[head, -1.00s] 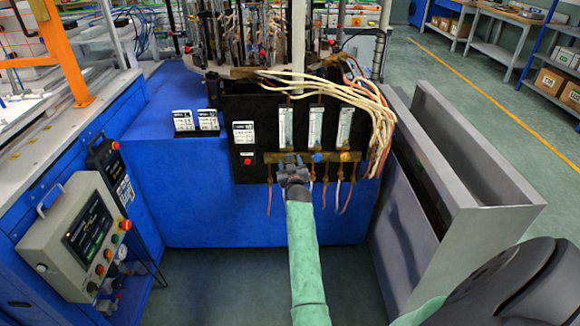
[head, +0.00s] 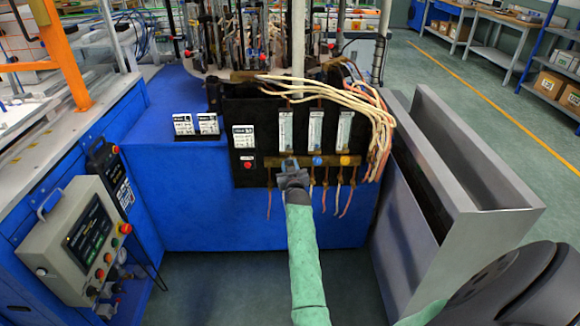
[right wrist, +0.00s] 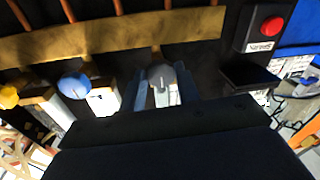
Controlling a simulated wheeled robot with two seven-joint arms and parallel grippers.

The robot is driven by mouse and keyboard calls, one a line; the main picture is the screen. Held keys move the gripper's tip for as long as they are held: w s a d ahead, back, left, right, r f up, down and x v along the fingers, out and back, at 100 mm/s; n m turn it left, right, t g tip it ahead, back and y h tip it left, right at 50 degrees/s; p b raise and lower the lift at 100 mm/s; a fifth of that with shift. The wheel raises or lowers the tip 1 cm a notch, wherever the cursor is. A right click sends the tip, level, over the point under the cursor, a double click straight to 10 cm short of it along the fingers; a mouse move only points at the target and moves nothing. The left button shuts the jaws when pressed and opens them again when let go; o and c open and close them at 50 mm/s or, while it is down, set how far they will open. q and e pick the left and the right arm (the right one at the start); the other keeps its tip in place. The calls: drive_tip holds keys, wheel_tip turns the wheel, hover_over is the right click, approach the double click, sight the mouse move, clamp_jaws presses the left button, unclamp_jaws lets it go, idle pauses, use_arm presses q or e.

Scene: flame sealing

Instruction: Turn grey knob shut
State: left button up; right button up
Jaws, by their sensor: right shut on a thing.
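The grey knob (right wrist: 160,74) shows in the right wrist view, on the brass bar (right wrist: 120,38) of the black panel. My right gripper (right wrist: 161,90) is shut on it, one finger on each side. In the head view my right gripper (head: 291,166) is at the left part of the brass bar (head: 337,160), below the leftmost flow tube (head: 285,129), and it hides the grey knob there. My left gripper is not in view.
A blue knob (head: 317,161) and a yellow knob (head: 344,160) sit to the right on the same bar. A red button (head: 248,163) is to the left. Pale hoses (head: 350,92) hang over the panel's right side. A grey metal bin (head: 480,212) stands to the right.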

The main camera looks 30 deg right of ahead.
drive_tip(key=o, duration=1)
drive_tip(key=shift+c, duration=0.2)
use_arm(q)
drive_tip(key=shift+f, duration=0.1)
use_arm(e)
drive_tip(key=shift+s+a, duration=0.15)
drive_tip(key=shift+s, duration=0.05)
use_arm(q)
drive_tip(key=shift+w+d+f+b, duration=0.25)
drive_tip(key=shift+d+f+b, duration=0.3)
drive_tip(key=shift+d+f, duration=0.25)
use_arm(e)
drive_tip(key=v, duration=0.7)
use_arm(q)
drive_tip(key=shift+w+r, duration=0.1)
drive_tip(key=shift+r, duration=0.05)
use_arm(e)
drive_tip(key=shift+s+a, duration=0.1)
